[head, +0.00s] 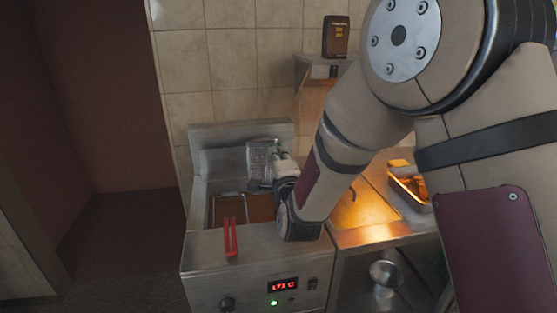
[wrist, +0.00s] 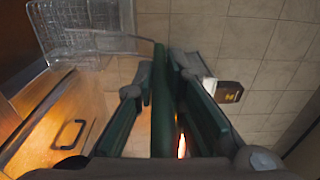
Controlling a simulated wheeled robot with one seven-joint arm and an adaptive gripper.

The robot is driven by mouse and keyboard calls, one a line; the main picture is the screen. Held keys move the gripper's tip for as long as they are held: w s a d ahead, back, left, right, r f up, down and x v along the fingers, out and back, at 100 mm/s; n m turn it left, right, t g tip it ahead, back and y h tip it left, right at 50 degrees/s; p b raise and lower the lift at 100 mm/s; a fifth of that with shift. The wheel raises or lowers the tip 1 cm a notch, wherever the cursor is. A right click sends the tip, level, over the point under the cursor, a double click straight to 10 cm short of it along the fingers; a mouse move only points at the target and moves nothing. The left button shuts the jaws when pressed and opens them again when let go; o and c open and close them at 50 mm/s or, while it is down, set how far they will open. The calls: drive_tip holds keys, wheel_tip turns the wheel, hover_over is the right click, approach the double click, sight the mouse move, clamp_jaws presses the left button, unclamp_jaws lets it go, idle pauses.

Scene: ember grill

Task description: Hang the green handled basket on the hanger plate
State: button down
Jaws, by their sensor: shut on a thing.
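My gripper (head: 284,172) is shut on the green handle (wrist: 161,105) of a wire basket (wrist: 85,25). The handle lies between the two fingers (wrist: 160,85) in the wrist view. In the head view the wire basket (head: 260,153) is held up above the back of the fryer, in front of its upright steel back plate (head: 213,140), which looks like the hanger plate. I cannot tell whether the basket touches the plate. Any hooks are hidden, and my arm and gripper cover the handle in the head view.
A second basket with a red handle (head: 231,238) sits in the fryer (head: 205,255), its handle over the front edge. To the right are a warm-lit counter (head: 362,208) and a food tray (head: 408,190). A small wall shelf (head: 310,62) carries a brown box (head: 336,36).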

sight(273, 144)
drive_tip(key=shift+b+x, duration=0.6)
drive_tip(key=shift+x, duration=1.05)
drive_tip(key=shift+w+a+f+b, duration=0.1)
drive_tip(key=shift+f+b, duration=0.9)
drive_tip(key=shift+f, duration=0.55)
drive_tip(key=shift+f+b, duration=0.4)
drive_tip(key=shift+f, duration=0.2)
drive_tip(key=c, duration=1.6)
unclamp_jaws()
drive_tip(key=shift+o, duration=0.2)
drive_tip(key=shift+f, duration=0.1)
